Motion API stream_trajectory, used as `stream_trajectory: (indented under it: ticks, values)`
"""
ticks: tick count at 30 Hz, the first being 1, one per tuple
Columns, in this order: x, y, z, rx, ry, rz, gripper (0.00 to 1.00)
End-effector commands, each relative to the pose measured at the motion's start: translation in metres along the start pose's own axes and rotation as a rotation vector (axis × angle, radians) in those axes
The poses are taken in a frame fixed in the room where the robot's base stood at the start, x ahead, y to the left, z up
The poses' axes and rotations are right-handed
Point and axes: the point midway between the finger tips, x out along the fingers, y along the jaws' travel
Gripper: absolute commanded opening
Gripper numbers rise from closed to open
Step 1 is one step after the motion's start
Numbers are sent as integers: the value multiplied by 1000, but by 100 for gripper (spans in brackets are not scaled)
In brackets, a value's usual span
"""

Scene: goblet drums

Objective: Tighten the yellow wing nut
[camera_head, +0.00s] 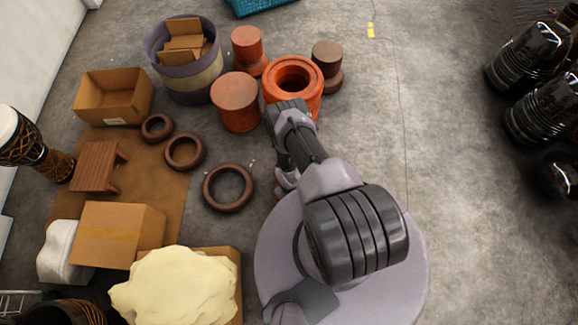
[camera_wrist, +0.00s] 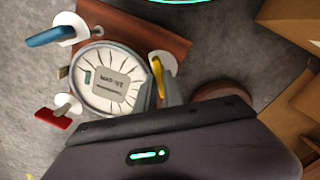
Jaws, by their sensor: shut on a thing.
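The yellow wing nut (camera_wrist: 158,77) shows in the wrist view at the right side of a round pale disc (camera_wrist: 108,84) with a grey rim, radial lines and a label. My gripper (camera_wrist: 165,74) is shut on the yellow wing nut; its grey finger stands at the nut's right, and the other finger is hard to make out. A blue wing nut (camera_wrist: 50,36) sits at the upper left of the disc and a red one (camera_wrist: 53,118) at the lower left, each on a white mount. In the head view my arm hides these parts.
A reddish-brown board (camera_wrist: 140,32) lies behind the disc, with cardboard (camera_wrist: 290,25) at the right. In the head view, orange drum parts (camera_head: 294,78), brown rings (camera_head: 229,187) and a cardboard box (camera_head: 113,97) stand left of my arm. Black drums (camera_head: 530,50) stand far right, with clear floor between.

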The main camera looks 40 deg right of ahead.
Motion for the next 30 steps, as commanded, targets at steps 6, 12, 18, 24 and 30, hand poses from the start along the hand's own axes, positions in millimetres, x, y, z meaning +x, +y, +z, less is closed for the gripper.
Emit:
stream_trajectory:
  ticks: [6, 12, 18, 24, 30]
  values:
    - [0, 0, 0, 144, 0, 0, 0]
    - [0, 0, 0, 332, 0, 0, 0]
    - [0, 0, 0, 522, 0, 0, 0]
    - [0, 0, 0, 712, 0, 0, 0]
    - [0, 0, 0, 902, 0, 0, 0]
